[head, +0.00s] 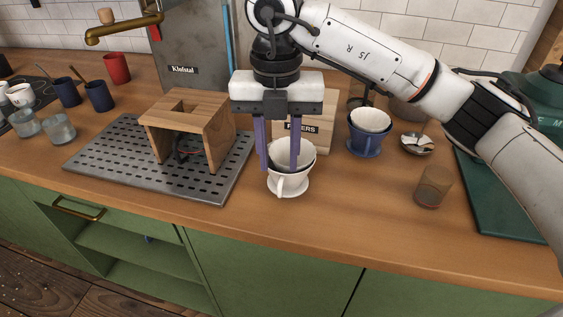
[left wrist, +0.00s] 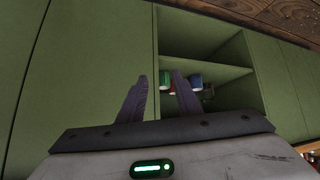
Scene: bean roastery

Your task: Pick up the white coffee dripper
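The white coffee dripper (head: 288,184) stands on the wooden counter in the middle of the head view, with a dark lining visible inside its cup. My right gripper (head: 281,168) points down over it with its two purple fingers apart. One finger is at the dripper's left rim and the other comes down in front of or into its mouth; I cannot tell whether they touch it. My left gripper (left wrist: 162,82) shows in the left wrist view, open and empty, in front of the green cabinet with an open shelf.
A wooden stand (head: 193,125) on a perforated metal tray (head: 95,152) is to the left. A wooden box (head: 318,108) stands behind the dripper. A blue dripper (head: 366,143), a small metal dish (head: 417,144) and a brown glass (head: 432,186) are to the right. The counter's front edge is close.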

